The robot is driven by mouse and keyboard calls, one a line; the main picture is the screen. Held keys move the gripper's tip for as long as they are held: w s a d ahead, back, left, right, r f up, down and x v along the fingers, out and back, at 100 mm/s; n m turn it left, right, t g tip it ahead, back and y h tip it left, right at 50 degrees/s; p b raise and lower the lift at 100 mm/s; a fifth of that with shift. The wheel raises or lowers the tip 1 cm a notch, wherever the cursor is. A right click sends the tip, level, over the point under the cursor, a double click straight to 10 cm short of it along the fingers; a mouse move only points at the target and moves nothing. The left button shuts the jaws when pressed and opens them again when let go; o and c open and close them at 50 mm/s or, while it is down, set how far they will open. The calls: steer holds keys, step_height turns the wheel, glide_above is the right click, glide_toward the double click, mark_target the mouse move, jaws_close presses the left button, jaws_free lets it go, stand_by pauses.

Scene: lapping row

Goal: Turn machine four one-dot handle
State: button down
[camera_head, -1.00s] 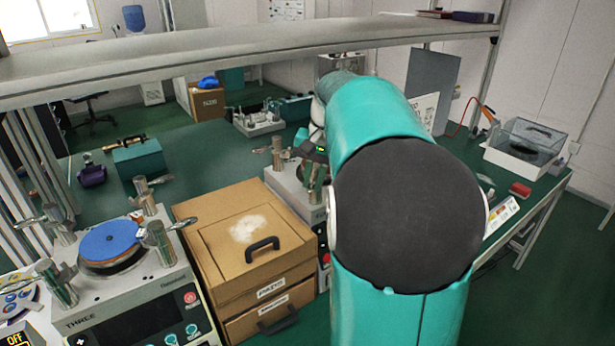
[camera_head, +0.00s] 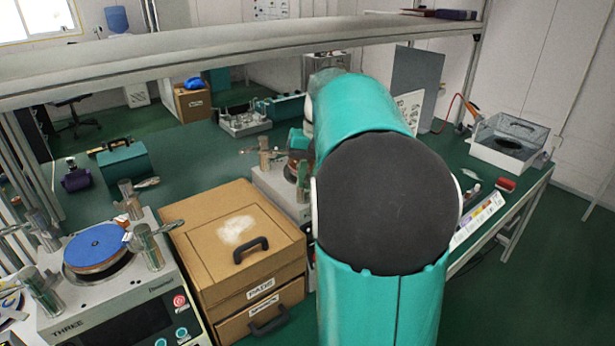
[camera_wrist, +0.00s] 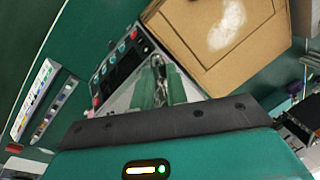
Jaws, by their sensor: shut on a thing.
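The machine beside the wooden drawer box, which I take to be machine four (camera_head: 270,182), is mostly hidden behind my arm in the head view. A metal post with a lever stands at its left corner. In the wrist view its dark control panel (camera_wrist: 118,68) shows left of my gripper. My gripper (camera_wrist: 158,72) is shut on a silver metal handle (camera_wrist: 161,90) between its green fingers. The handle's dot marking cannot be made out.
The wooden drawer box (camera_head: 205,240) with black pulls stands close beside the machine. Machine three (camera_head: 120,310), with a blue disc (camera_head: 95,246), is at the front left. An overhead shelf (camera_head: 220,62) crosses above the bench. A clear box (camera_head: 508,142) stands at the right.

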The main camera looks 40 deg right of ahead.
steer(key=c, duration=1.4)
jaws_free()
steer(key=r, duration=0.4)
steer(key=s+d+r, duration=0.1)
steer(key=r, duration=0.4)
steer(key=d+r, duration=0.1)
steer(key=r, duration=0.3)
steer(key=shift+s+d+r, duration=0.1)
steer(key=shift+s+r, duration=0.15)
steer(key=shift+r, duration=0.1)
